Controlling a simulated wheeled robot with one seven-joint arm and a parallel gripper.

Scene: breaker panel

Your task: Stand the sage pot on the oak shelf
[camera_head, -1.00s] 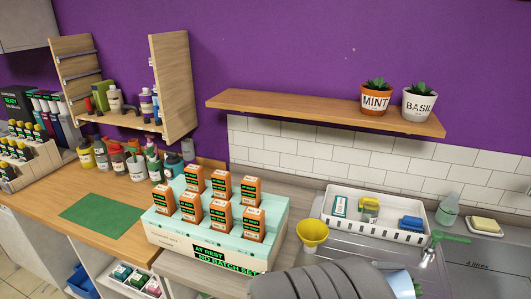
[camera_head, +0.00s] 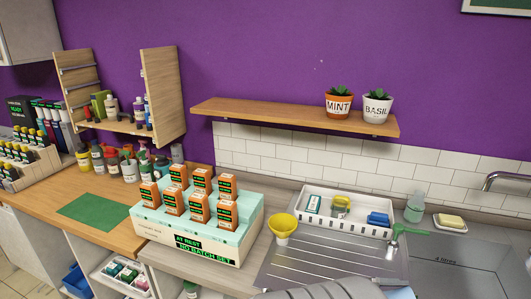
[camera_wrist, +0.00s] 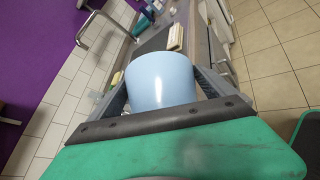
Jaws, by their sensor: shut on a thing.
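My gripper (camera_wrist: 163,92) is shut on a light blue pot (camera_wrist: 160,72) in the wrist view, one finger on each side of it. No label or plant shows on the pot from this side, so I cannot read whether it is the sage one. The oak shelf (camera_head: 260,111) is on the purple wall in the head view. A terracotta mint pot (camera_head: 338,107) and a white basil pot (camera_head: 377,109) stand upright near its right end. The left and middle of the shelf are bare. My arm shows only at the bottom edge of the head view, well below the shelf.
Below the shelf are a white tray (camera_head: 306,223), a yellow funnel (camera_head: 283,226), a green brush (camera_head: 400,233) and a metal tap (camera_head: 500,180). A box of orange cartons (camera_head: 185,243) stands to the left. A wooden side panel (camera_head: 165,95) rises left of the shelf.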

